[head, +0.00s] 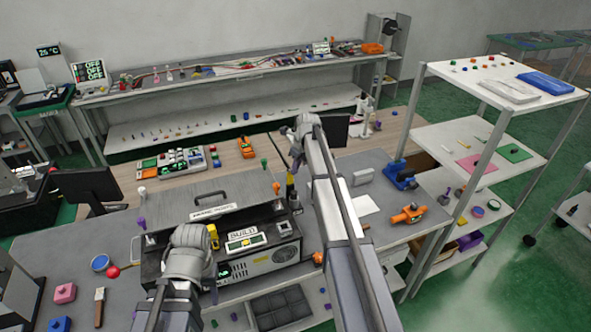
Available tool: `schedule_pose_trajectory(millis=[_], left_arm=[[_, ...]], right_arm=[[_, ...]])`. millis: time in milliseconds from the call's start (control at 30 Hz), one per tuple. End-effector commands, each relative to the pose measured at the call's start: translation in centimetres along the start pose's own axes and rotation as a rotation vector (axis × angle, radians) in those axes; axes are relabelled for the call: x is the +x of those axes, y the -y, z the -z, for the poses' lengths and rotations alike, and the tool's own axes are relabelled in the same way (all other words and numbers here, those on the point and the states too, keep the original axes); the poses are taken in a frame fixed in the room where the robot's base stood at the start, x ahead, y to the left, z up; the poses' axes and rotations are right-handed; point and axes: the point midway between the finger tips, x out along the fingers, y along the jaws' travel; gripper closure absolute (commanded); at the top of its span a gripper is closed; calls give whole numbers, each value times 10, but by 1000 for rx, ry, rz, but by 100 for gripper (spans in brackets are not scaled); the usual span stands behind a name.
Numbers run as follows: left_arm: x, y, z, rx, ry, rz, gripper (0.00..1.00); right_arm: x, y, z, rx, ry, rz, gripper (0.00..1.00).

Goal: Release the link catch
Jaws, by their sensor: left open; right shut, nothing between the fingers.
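I cannot tell for sure which part is the link catch. A grey case (262,262) marked BUILD stands on the front bench, with a flat grey lid (225,190) and dark handle behind its front panel. Small coloured levers stand about its edges, among them a yellow one (213,236) and a purple one (142,223). My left gripper (193,238) is open over the case's left front part; its arm hides what is below. My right gripper (296,158) is shut and empty above the case's right rear corner, over a black and yellow upright part (290,188).
An orange fixture (408,214) and a blue fixture (401,176) stand on the bench to the right. A shelf unit (497,88) stands beyond them. A dark screen (88,187), a pink block (64,293) and a brush (99,307) are at left.

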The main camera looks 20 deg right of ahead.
Motion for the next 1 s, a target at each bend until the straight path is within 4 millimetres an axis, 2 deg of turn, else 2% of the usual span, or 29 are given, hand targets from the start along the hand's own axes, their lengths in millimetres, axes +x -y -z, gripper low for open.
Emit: schedule_pose_trajectory(millis=[133, 667, 867, 1000], left_arm=[[-9, 1, -1, 0, 0, 0, 50], [-14, 1, -1, 1, 1, 0, 50], [-31, 3, -2, -1, 1, 0, 50], [-49, 4, -3, -6, 2, -1, 50]], right_arm=[[-9, 0, -2, 0, 0, 0, 100], [-14, 0, -2, 0, 0, 0, 100], [-31, 0, -3, 0, 0, 0, 100], [-50, 0, -3, 0, 0, 0, 100]])
